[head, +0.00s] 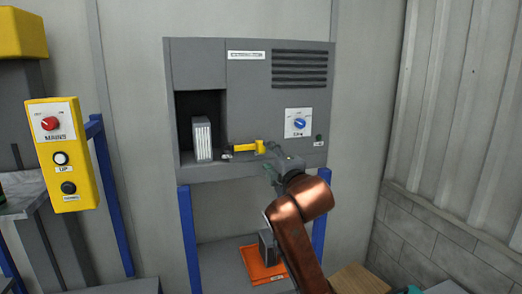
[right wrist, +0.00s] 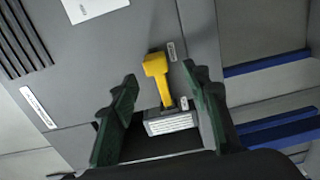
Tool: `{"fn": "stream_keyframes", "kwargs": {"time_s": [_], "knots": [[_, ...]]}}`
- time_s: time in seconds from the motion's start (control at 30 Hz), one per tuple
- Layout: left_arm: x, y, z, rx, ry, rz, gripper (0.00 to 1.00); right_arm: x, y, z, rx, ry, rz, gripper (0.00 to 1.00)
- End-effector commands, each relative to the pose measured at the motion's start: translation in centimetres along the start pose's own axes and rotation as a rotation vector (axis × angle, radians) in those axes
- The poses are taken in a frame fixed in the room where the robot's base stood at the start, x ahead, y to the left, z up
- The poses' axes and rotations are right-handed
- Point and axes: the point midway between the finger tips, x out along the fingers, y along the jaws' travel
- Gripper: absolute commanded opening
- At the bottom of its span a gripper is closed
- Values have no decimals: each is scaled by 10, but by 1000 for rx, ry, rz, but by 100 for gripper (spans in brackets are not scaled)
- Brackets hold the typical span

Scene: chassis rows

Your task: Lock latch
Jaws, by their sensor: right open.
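The latch is a yellow handle (head: 248,147) lying roughly horizontal on the grey chassis, just right of the open bay's lower edge. In the right wrist view the yellow latch handle (right wrist: 157,72) shows between my fingers, its stem reaching toward the module. A light grey module (head: 202,139) stands upright in the dark bay; its labelled face (right wrist: 170,123) shows in the right wrist view. My right gripper (head: 264,165) is at the handle's right end; in the right wrist view the gripper (right wrist: 155,90) is open, fingers apart on either side. Contact is unclear. My left gripper is not seen.
The chassis (head: 215,61) has a blue knob (head: 299,124) right of the latch. Below, an orange tray (head: 258,275) holds a dark grey block (head: 267,247). A yellow control box (head: 63,155) with a red knob stands left. A corrugated wall is at right.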

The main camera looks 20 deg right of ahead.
Motion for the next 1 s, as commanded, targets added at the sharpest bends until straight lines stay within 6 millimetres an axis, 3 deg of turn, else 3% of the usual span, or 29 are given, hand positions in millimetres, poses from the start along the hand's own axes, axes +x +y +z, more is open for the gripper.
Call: {"fn": "stream_keyframes", "kwargs": {"time_s": [0.13,0.4,0.6,1.0], "knots": [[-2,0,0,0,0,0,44,9,8,-1,-8,1,7,44],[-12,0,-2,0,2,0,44,51,9,-2,-7,2,6,44],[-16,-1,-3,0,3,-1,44,72,8,-1,-7,2,7,44],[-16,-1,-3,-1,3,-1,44,76,7,-1,-7,2,8,40]]}}
